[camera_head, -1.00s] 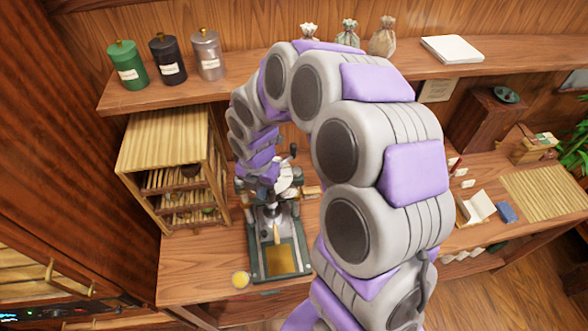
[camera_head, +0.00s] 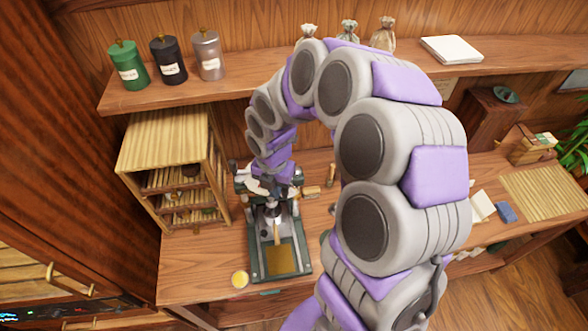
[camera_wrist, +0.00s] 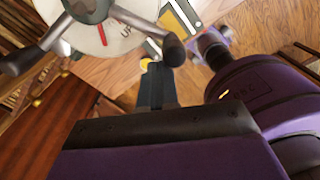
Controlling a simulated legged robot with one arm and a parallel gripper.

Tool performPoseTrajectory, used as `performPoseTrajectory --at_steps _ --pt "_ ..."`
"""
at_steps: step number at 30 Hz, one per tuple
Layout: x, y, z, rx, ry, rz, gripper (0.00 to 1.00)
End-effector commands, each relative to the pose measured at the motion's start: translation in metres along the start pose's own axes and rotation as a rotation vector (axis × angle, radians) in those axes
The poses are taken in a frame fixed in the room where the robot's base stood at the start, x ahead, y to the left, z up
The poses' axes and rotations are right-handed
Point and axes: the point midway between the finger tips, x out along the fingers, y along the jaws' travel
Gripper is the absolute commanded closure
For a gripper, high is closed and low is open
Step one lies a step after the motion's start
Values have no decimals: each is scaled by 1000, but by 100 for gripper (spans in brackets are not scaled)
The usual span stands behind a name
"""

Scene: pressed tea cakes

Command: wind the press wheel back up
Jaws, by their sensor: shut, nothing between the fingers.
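The press (camera_head: 256,262) stands on the bench, with a dark green frame and a golden plate. Its wheel shows in the wrist view as a dark hub (camera_wrist: 90,8) with grey spokes ending in dark knobs. One knob (camera_wrist: 172,50) is just beyond my fingertips; I cannot tell whether they touch. Below the wheel lies a white disc (camera_wrist: 122,38) with a red mark. My gripper (camera_wrist: 156,68) is shut and empty, beside the wheel's rim. In the head view my arm hides much of the wheel, though a dark knob (camera_head: 233,166) shows at left.
A slatted wooden rack (camera_head: 165,140) stands close left of the press. A shelf (camera_head: 240,85) with canisters and pouches runs behind.

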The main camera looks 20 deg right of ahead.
Motion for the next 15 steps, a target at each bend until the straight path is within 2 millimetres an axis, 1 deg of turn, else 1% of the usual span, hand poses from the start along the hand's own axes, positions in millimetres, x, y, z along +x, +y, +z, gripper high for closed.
performPoseTrajectory --at_steps 15 --pt "-1 -23 26 2 -2 2 100"
